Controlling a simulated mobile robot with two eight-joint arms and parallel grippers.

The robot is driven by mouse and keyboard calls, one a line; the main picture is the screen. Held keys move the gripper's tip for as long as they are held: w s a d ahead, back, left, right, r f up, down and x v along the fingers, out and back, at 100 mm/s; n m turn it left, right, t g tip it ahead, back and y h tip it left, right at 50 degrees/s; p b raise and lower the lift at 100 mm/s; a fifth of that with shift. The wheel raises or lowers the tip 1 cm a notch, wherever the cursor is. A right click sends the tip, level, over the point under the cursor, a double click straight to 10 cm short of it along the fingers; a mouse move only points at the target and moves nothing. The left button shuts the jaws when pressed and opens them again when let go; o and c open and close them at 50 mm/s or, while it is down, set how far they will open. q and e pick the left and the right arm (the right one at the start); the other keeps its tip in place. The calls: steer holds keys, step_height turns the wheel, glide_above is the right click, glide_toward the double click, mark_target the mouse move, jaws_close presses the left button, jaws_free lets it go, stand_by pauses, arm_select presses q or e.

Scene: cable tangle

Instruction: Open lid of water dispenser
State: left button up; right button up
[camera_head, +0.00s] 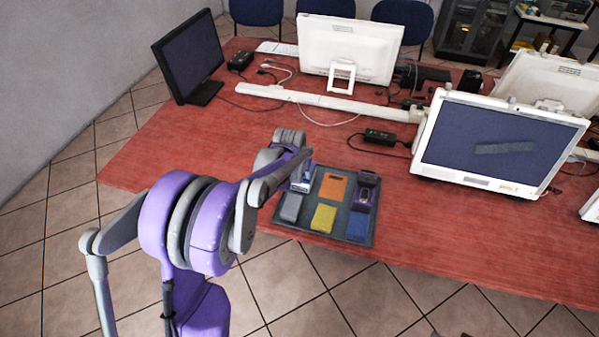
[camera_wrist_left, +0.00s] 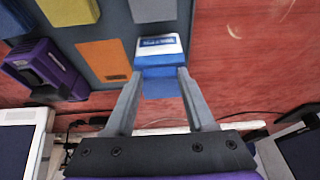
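I see no water dispenser in either view. My left gripper (camera_head: 301,178) is over the back left of a dark tray (camera_head: 286,228) on the red table. In the left wrist view, my left gripper's fingers (camera_wrist_left: 160,72) stand apart, one on each side of a blue and white block (camera_wrist_left: 160,47). The block partly shows in the head view (camera_head: 302,186). My right gripper is in neither view.
The tray also holds an orange pad (camera_head: 333,187), a purple device (camera_head: 366,193), and grey (camera_head: 291,207), yellow (camera_head: 323,218) and blue (camera_head: 357,226) blocks. Monitors stand left (camera_head: 190,60), back (camera_head: 348,48) and right (camera_head: 497,143) on the table (camera_head: 440,235). Cables lie behind the tray; the front right is clear.

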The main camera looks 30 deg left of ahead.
arm_select(q)
jaws_close()
steer(key=shift+r, duration=0.1)
